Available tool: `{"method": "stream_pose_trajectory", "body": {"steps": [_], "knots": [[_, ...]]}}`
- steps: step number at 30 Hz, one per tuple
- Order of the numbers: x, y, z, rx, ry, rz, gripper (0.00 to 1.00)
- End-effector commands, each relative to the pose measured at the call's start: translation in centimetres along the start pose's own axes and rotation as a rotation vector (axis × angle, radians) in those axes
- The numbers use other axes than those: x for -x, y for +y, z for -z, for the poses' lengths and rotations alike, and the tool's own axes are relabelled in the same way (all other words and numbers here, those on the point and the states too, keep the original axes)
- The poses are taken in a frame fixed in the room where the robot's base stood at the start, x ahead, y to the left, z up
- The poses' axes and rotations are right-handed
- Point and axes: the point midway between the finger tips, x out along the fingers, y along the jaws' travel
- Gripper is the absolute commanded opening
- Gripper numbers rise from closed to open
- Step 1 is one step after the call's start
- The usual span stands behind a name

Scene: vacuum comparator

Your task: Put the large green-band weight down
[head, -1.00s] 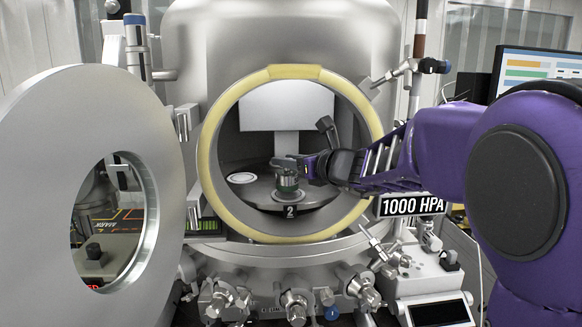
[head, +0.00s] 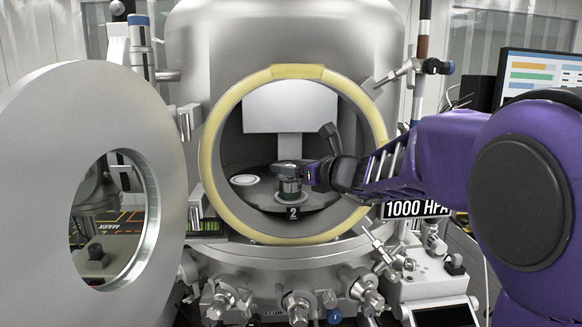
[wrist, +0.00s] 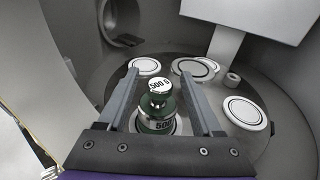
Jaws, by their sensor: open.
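The large green-band weight (wrist: 158,112) is a metal cylinder with a dark green band and a knob topped by a white "500 G" label. It stands upright on a round white-ringed pad (wrist: 179,129) inside the chamber. In the head view the weight (head: 290,189) is at the front position, behind the "2" plate. My gripper (wrist: 160,74) is open, with one finger on each side of the weight. Gaps show between the fingers and the knob. The gripper (head: 292,168) also shows in the head view, over the weight; it partly hides the weight's top.
Other white-ringed pads (wrist: 245,112) lie around the turntable, with a small ring-shaped piece (wrist: 232,79) near them. The yellow-rimmed opening (head: 209,150) surrounds my arm. The thick round door (head: 40,170) stands open at left. A pale panel (head: 290,108) stands at the back.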

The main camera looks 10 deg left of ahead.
Motion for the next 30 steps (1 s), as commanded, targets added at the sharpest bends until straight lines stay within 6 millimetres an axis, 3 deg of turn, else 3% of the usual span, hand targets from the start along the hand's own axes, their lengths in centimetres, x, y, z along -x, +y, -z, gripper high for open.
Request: {"method": "stream_pose_trajectory", "body": {"steps": [16,21,30], "knots": [[10.3,0.0,-0.1,0.001,-0.002,0.002,0.67],[11.8,0.0,-0.1,0.001,-0.001,0.0,0.67],[12.0,0.0,-0.1,0.001,-0.001,-0.001,0.67]]}}
